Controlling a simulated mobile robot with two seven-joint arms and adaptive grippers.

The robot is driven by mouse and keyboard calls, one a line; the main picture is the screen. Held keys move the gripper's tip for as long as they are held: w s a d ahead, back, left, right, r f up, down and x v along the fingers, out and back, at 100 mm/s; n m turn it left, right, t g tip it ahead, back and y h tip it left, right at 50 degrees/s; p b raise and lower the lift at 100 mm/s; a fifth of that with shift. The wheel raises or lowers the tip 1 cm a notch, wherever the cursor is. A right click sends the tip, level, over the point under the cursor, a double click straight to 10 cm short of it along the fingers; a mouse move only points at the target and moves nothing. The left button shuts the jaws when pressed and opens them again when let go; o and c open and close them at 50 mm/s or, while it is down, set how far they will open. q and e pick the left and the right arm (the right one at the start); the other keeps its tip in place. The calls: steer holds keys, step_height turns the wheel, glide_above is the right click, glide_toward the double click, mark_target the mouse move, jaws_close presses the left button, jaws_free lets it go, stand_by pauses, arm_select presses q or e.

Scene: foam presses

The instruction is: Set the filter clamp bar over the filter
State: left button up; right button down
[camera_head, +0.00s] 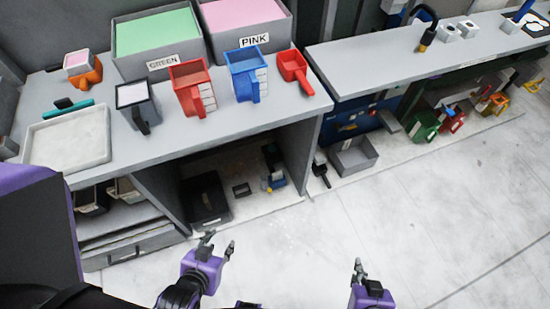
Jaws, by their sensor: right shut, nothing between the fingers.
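I cannot pick out the filter or the filter clamp bar for sure in the head view. My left gripper (218,245) is above the floor in front of the near counter, with its two fingers apart and nothing between them. My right gripper (358,270) is further right at the bottom edge, over bare floor. It is shut and empty, and touches nothing that I can see.
The near counter (240,122) bears GREEN (165,63) and PINK (255,40) bins, a red jug (190,88), a blue jug (244,75), a red scoop (293,70) and a white tray (70,138). A grey bin (353,157) stands on the floor.

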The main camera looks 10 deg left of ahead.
steer(key=shift+w+r, duration=0.1)
steer(key=shift+w, duration=0.15)
